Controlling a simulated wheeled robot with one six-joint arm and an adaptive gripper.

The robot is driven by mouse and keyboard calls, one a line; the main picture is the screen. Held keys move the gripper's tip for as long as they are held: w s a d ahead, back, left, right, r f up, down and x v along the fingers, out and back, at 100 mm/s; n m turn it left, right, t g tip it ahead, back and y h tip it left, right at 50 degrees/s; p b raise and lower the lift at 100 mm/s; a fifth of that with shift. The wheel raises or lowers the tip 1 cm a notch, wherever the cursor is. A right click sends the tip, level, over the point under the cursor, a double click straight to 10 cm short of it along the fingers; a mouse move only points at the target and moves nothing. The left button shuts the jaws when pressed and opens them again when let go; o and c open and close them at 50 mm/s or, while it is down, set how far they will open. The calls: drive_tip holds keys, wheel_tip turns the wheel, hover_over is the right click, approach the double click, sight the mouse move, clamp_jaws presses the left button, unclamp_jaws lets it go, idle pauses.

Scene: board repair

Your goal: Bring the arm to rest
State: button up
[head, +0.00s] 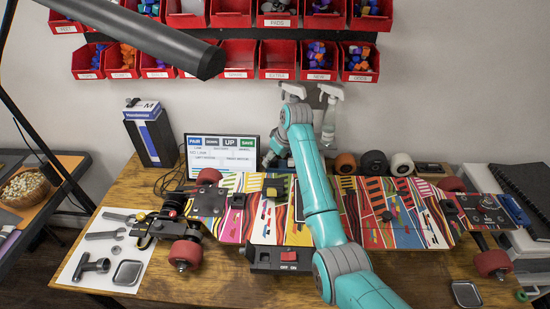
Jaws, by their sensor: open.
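My teal arm reaches from the bottom edge up across the middle of the skateboard. It bends at a grey joint near the back wall, with a short teal and grey wrist part beside the screen. I cannot make out my gripper's fingers. The long skateboard (380,225), with a colourful striped deck and red wheels, lies across the wooden workbench (180,287). My arm hides part of the deck.
A screen (222,155) with coloured buttons and a dark blue box (150,138) stand behind the board. Tools lie on a white mat (72,270) at left. Red bins (278,60) line the wall. A black lamp arm (130,32) hangs at upper left. Wheels (374,162) stand at back.

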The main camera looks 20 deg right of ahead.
drive_tip(key=shift+r, duration=1.5)
drive_tip(key=shift+r, duration=3)
